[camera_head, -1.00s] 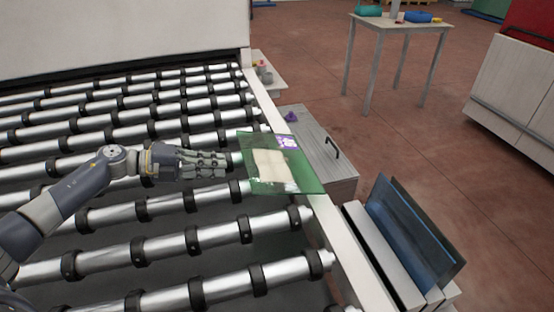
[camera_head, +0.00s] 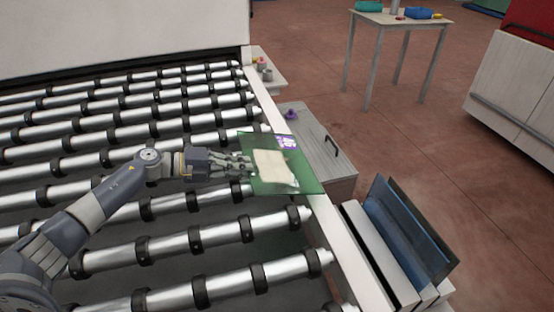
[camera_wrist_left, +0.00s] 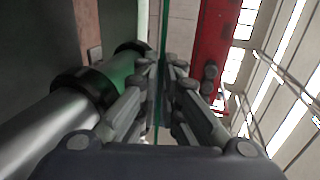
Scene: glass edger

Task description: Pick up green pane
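The green pane (camera_head: 308,183) lies flat across the right end of the rollers, overhanging the white side rail. It has a cream patch and a purple-white label on top. My left gripper (camera_head: 248,169) reaches its left edge from the left. In the left wrist view, the pane shows edge-on as a thin green upright strip (camera_wrist_left: 164,30). The left gripper's fingertips (camera_wrist_left: 164,70) are close together on both sides of it and appear shut on it. The pane still rests at roller height. My right gripper is not in view.
Metal rollers (camera_head: 215,237) with black rings fill the left side. The white rail (camera_head: 333,232) runs along their right end. Blue and dark panes (camera_head: 408,230) stand in a rack at lower right. A grey cabinet (camera_head: 322,160) stands beyond the rail, and a small table (camera_head: 402,20) farther back.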

